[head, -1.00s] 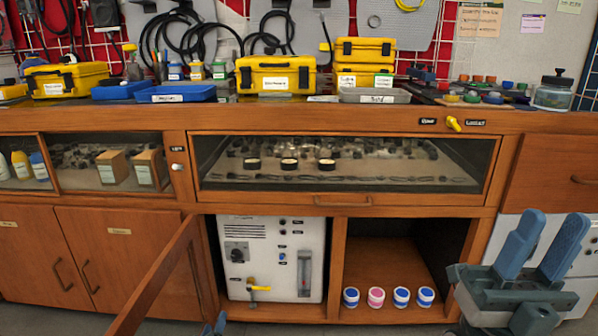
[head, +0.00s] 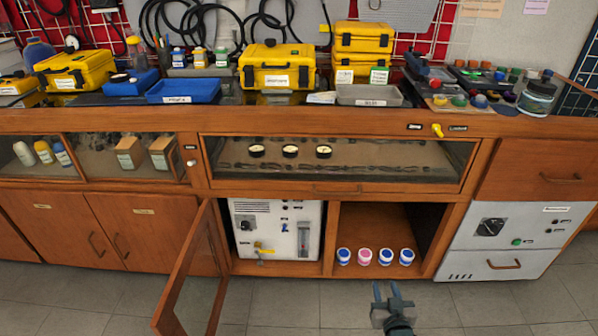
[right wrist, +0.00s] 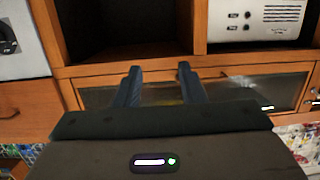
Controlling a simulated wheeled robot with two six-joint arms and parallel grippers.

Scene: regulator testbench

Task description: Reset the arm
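My right gripper (head: 384,291) is low in front of the bench, below the open compartment, above the grey tiled floor. Its two blue fingers are apart with nothing between them. In the right wrist view the same open fingers (right wrist: 156,78) point at the bench front, which appears upside down. My left gripper is not in view.
A hinged glass door (head: 190,275) stands open into the floor space. A white regulator unit (head: 277,230) fills the left compartment. Several small jars, including a pink-lidded one (head: 364,257), stand in the compartment beside it. Yellow cases (head: 277,68) and blue trays (head: 183,90) line the benchtop.

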